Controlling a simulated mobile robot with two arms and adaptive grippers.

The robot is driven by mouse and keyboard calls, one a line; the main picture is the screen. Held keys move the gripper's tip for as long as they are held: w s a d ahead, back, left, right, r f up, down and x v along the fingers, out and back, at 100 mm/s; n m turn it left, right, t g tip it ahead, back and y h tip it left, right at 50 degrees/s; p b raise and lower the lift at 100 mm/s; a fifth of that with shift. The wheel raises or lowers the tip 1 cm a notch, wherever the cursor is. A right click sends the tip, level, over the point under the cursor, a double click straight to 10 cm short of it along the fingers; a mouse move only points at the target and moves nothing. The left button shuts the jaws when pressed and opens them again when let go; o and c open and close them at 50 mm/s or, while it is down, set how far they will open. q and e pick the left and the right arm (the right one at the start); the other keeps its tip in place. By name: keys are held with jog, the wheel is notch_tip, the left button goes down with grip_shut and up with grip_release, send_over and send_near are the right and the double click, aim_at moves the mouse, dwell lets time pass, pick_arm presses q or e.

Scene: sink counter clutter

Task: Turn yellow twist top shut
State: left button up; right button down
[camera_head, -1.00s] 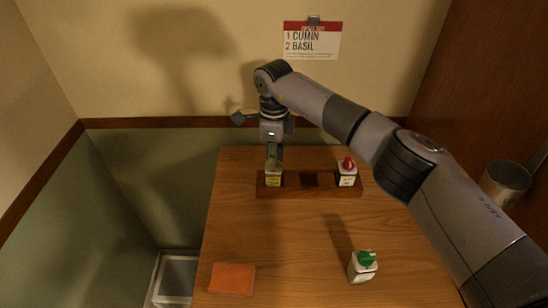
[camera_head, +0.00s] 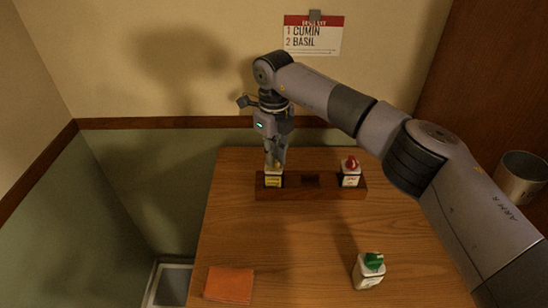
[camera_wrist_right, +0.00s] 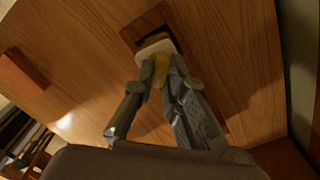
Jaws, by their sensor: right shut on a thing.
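A jar with a yellow label (camera_head: 273,181) stands in the left slot of the wooden rack (camera_head: 325,192). My right gripper (camera_head: 275,162) points down over it, with its fingertips at the jar's top. In the right wrist view the gripper (camera_wrist_right: 163,68) is shut on the yellow twist top (camera_wrist_right: 161,74), with the pale jar top (camera_wrist_right: 155,48) just beyond. The fingers hide most of the yellow top, so how far it is turned cannot be told. My left gripper is not in view.
A red-topped jar (camera_head: 350,173) stands in the rack's right slot; the middle slot is empty. A list (camera_head: 313,37) hangs on the wall. A metal cup (camera_head: 521,178) is at right.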

jog(key=shift+m+b, duration=1.1)
jog(key=shift+m, duration=1.4)
jog(key=shift+m+b, duration=0.65)
jog(key=shift+m, duration=1.55)
jog(key=c, duration=1.6)
grip_release()
jog(key=shift+r, duration=0.25)
notch_tip(320, 180, up, 12)
jog(key=shift+f, duration=0.2)
